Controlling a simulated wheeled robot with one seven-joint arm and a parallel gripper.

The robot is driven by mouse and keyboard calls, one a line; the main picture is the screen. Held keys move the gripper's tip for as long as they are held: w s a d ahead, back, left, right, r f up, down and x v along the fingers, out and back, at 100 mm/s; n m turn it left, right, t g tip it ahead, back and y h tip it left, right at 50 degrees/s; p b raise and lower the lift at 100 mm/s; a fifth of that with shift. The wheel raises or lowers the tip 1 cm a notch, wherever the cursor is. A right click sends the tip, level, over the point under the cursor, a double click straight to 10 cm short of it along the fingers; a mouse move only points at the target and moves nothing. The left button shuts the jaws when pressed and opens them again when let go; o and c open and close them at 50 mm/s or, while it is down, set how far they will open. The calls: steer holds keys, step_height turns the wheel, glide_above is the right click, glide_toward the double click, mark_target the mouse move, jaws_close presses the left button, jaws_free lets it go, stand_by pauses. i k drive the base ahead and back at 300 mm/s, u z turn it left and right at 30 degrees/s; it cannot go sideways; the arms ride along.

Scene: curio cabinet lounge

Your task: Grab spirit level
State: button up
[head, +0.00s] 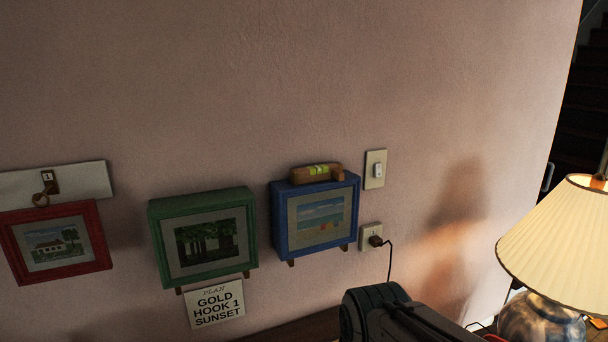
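The spirit level (317,173) is a short brown block with a yellow-green vial in its middle. It lies on top of the blue picture frame (281,221) on the wall, in the head view. A dark, rounded part of my arm shows at the bottom, right of centre, below and to the right of the level. No gripper fingers can be seen, and nothing of mine touches the level.
A green frame (154,231) and a red frame (60,207) hang to the left. A note (215,304) reads "PLAN GOLD HOOK 1 SUNSET". A switch (376,169) and a plugged outlet (370,236) are right of the blue frame. A lit lamp (565,240) stands far right.

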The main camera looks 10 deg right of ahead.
mark_target(310, 174)
steer(key=u, duration=0.55)
steer(key=k, duration=1.25)
steer(key=z, duration=0.15)
steer(key=i, duration=0.6)
steer(key=z, duration=0.45)
steer(key=i, duration=0.95)
steer(key=u, duration=0.45)
